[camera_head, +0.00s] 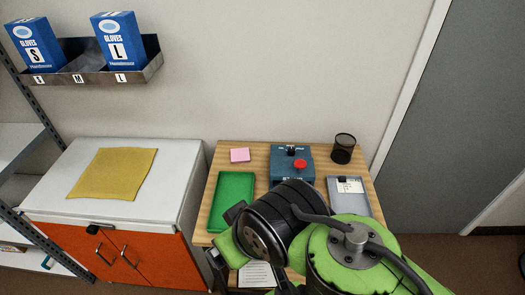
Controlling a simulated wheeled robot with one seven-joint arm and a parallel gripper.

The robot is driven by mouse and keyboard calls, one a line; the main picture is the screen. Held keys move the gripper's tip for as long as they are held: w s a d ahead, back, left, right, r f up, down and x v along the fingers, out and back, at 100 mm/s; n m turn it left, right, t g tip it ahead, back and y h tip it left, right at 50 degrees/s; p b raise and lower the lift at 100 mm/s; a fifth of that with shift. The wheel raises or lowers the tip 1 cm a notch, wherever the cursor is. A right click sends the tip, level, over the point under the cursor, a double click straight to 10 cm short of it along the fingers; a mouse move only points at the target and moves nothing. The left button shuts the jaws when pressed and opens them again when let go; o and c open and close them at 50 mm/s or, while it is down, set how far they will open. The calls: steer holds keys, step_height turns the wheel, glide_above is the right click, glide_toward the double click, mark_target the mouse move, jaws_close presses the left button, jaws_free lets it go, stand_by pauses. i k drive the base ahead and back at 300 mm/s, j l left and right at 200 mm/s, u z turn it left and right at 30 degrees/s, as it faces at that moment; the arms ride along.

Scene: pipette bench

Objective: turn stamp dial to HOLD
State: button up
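The blue stamp device (278,167) stands toward the back of the small wooden table, near the wall. A red round button (300,164) sits on its top. A small black knob (291,151), which looks like the dial, sits behind the button beside a white marking. The marking is too small to read, so I cannot tell the dial's setting. My green and black arm covers the front of the table and part of the device's front. I cannot make out my gripper's fingers; they are hidden behind the arm or out of frame.
The wooden table (258,156) also holds a green tray (234,190), a grey tray (362,203) with a white card, a pink note pad (240,155) and a black mesh cup (343,148). A white-topped cabinet (167,165) with a yellow cloth (113,174) stands left.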

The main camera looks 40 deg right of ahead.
mark_target(291, 150)
steer(key=z, duration=1.45)
